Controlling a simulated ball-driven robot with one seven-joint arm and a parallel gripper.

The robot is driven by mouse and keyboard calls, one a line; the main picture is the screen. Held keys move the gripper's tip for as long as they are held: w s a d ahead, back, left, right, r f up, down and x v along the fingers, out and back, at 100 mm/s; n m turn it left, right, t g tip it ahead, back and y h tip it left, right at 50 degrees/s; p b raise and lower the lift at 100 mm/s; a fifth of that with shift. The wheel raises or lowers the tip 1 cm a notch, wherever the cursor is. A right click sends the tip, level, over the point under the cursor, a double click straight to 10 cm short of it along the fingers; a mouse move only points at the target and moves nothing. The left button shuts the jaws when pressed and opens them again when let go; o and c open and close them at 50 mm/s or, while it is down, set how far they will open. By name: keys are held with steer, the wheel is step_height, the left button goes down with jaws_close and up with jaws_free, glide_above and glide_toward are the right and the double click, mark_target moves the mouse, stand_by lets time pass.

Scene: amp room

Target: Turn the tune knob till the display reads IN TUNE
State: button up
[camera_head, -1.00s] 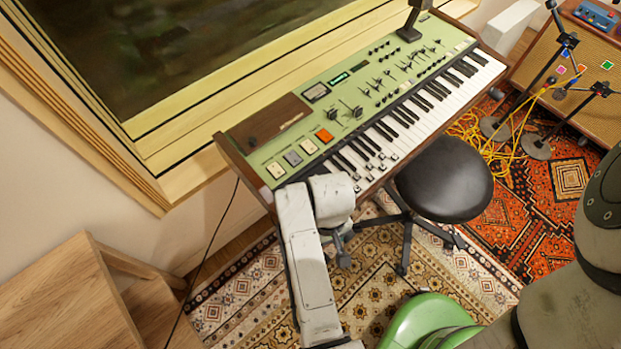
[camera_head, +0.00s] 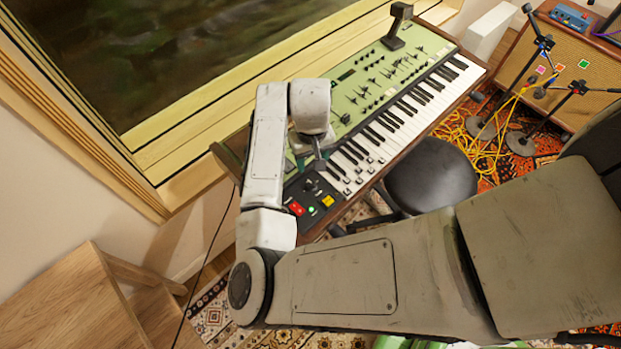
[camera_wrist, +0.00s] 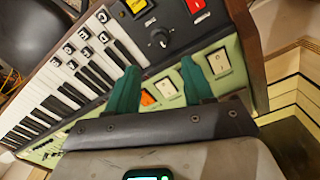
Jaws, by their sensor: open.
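The green and black keyboard synthesizer (camera_head: 365,95) stands under the window. A round black knob (camera_wrist: 160,37), likely the tune knob, sits on its black end panel in the wrist view; its label is unreadable. My gripper (camera_wrist: 159,66) is open, with two dark green fingers apart and nothing between them. The fingertips appear just short of the knob and beside the green panel's switches. A dark display strip (camera_head: 346,75) shows on the green panel, too small to read.
A red switch (camera_wrist: 195,5) and a yellow button (camera_wrist: 135,7) flank the knob. An orange switch (camera_wrist: 147,97) and white switches are close to the fingers. A black stool (camera_head: 430,176) stands before the keys. A wooden piece of furniture (camera_head: 60,300) is at left.

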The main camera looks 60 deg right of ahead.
mark_target(311, 183)
step_height(311, 183, down, 11)
steer(key=shift+r, duration=0.2)
steer(key=shift+c, duration=0.2)
jaws_close()
stand_by(0.5)
